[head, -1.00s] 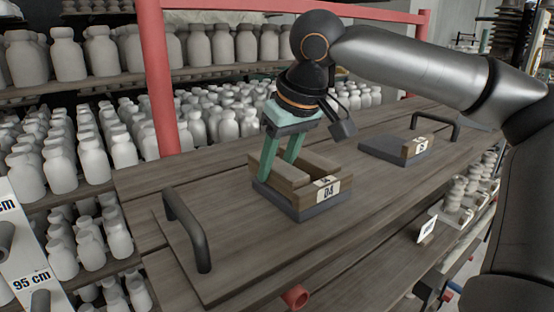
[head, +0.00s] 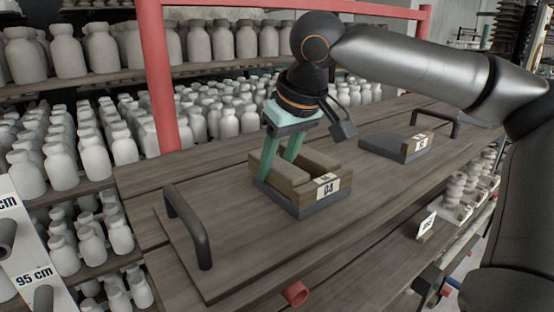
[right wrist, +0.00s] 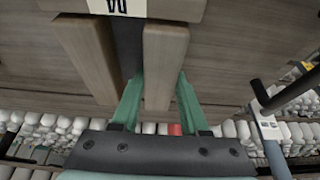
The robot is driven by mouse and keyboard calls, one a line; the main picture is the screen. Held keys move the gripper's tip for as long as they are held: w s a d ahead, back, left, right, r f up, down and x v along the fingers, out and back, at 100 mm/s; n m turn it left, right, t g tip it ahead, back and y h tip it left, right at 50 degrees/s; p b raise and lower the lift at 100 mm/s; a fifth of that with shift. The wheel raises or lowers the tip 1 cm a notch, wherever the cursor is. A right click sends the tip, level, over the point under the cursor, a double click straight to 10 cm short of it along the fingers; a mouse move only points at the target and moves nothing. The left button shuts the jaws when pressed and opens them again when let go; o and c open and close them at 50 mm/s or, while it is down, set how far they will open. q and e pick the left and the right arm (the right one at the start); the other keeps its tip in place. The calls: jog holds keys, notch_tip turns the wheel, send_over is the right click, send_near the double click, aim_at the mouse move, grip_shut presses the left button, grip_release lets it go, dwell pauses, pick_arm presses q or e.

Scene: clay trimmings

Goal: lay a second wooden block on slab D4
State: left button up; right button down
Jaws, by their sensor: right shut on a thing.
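Slab D4 (head: 322,208) is a dark grey slab on the wooden table, with a wooden front piece carrying a white label. Two wooden blocks lie side by side over it, roughly parallel, with a gap between them. My right gripper (head: 279,161) points down and is shut on the left block (head: 291,178). The other block (head: 319,163) is to its right, apart from the fingers. The right wrist view shows the held block (right wrist: 164,60) between the green fingers and the other block (right wrist: 88,55) beside it. Whether the held block touches the slab is unclear. My left gripper is not in view.
Another grey slab (head: 385,146) with a labelled wooden front stands farther back right. Black handles rise at the table's near left (head: 186,225) and far right (head: 448,119). Shelves of pale bottles and a red frame (head: 157,80) stand behind. The table in front of D4 is clear.

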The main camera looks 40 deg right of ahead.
dwell(0.4)
jog(key=shift+c, duration=1.7)
grip_release()
jog(key=v, duration=1.2)
jog(key=shift+s+r, duration=0.15)
jog(key=shift+r, duration=0.05)
